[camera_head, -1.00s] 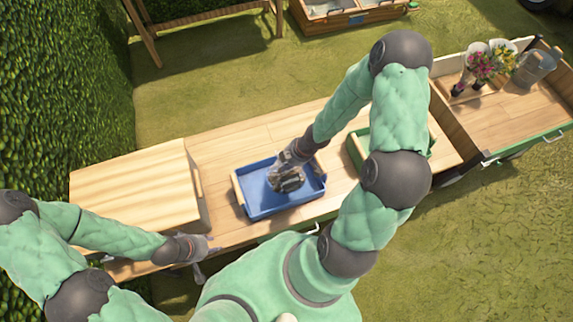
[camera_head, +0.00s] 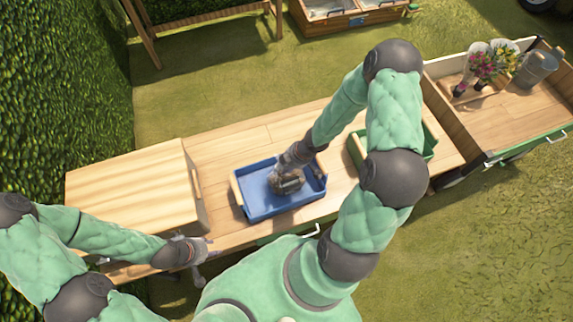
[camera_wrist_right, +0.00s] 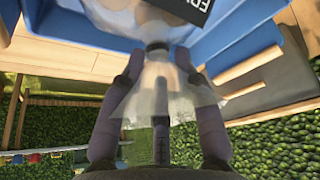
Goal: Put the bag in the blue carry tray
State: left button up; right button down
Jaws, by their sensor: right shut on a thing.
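The blue carry tray (camera_head: 246,212) stands on the wooden cart bed, with light wooden handles at its ends. My right gripper (camera_head: 287,182) is over the inside of the tray and shut on the bag. In the right wrist view the bag (camera_wrist_right: 150,92) is pale and see-through, with a dark label with white letters, and hangs between the fingers (camera_wrist_right: 166,62). The blue tray (camera_wrist_right: 240,35) shows around it there. I cannot tell whether the bag touches the tray floor. My left gripper (camera_head: 200,250) is at the cart's near edge, apart from the tray; its fingers are unclear.
A wooden box (camera_head: 135,185) stands left of the tray, and a green tray (camera_head: 429,140) to its right, partly behind my right arm. A trailer (camera_head: 520,110) with flowers (camera_head: 490,65) and a metal bucket (camera_head: 537,68) is at the far right. A hedge (camera_head: 60,90) borders the left.

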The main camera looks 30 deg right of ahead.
jog(key=c, duration=0.9)
grip_release()
jog(key=p+v, duration=0.8)
jog(key=v, duration=0.4)
jog(key=shift+p, duration=0.35)
jog(key=s+a+f+m+g, duration=0.1)
jog(key=s+a+f+m, duration=0.2)
jog(key=a+m, duration=0.3)
jog(key=s+a+f+m+g+y, duration=0.1)
jog(key=s+a+f+m, duration=0.3)
jog(key=a, duration=1)
jog(key=shift+a+f+m+g, duration=0.2)
jog(key=shift+a+m+g, duration=0.25)
jog(key=shift+m, duration=0.95)
jog(key=shift+s, duration=0.1)
